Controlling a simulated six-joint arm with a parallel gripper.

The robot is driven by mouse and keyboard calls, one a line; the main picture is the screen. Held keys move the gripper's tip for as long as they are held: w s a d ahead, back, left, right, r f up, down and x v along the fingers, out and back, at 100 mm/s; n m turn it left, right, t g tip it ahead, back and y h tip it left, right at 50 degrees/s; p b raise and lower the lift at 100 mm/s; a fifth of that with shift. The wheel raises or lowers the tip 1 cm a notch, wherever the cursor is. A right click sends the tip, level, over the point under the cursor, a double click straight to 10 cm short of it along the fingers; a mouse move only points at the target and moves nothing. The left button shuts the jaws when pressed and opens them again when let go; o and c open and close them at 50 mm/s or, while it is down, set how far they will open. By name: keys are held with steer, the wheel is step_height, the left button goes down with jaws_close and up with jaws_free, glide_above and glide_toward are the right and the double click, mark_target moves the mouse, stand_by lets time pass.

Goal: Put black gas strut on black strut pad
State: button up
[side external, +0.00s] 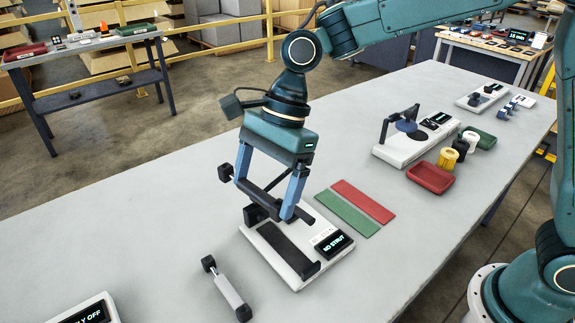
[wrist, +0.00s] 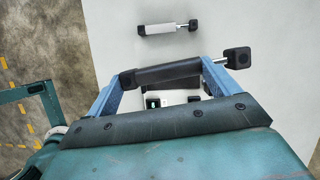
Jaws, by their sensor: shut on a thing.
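My gripper (side external: 265,199) is shut on the black gas strut (side external: 262,196), which lies across between its two blue fingers. In the wrist view the black gas strut (wrist: 168,73) shows its dark body, with a thin silver rod and block-shaped end sticking out past the right finger. The strut is held above the black strut pad (side external: 284,246), a long dark strip on a white base. The pad seems empty below the strut, and the base's display (side external: 334,246) reads "NO STRUT". In the wrist view my gripper and the strut hide most of this base.
A white-bodied strut (side external: 228,291) with black ends lies loose left of the base; it also shows in the wrist view (wrist: 168,28). A green strip (side external: 347,213) and a red strip (side external: 363,201) lie behind. A red tray (side external: 431,178) and another device (side external: 400,150) stand farther right.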

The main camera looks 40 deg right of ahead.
steer(key=shift+w+d+f+n+g+h, duration=0.95)
steer(key=shift+d+f+n, duration=1.5)
steer(key=shift+d, duration=1.85)
steer(key=shift+w+d+f+n+g+h, duration=0.5)
steer(key=shift+w+d+f+n, duration=1.15)
steer(key=shift+d+n, duration=2.05)
steer(key=shift+w+d+f+n+g+h, duration=0.75)
steer(key=shift+d+f+n, duration=1.5)
steer(key=shift+d, duration=2.6)
steer(key=shift+w+f, duration=0.1)
steer(key=shift+w, duration=0.05)
steer(key=shift+t, duration=0.3)
steer(key=s+a+r+m+t+y, duration=0.2)
steer(key=s+a+r+m, duration=0.2)
steer(key=a+r+m, duration=0.5)
steer(key=s+a+r+m+t+y, duration=0.2)
steer(key=s+a+r+m, duration=0.2)
steer(key=a+r+m, duration=0.5)
steer(key=shift+a+r, duration=0.35)
steer(key=shift+a, duration=0.7)
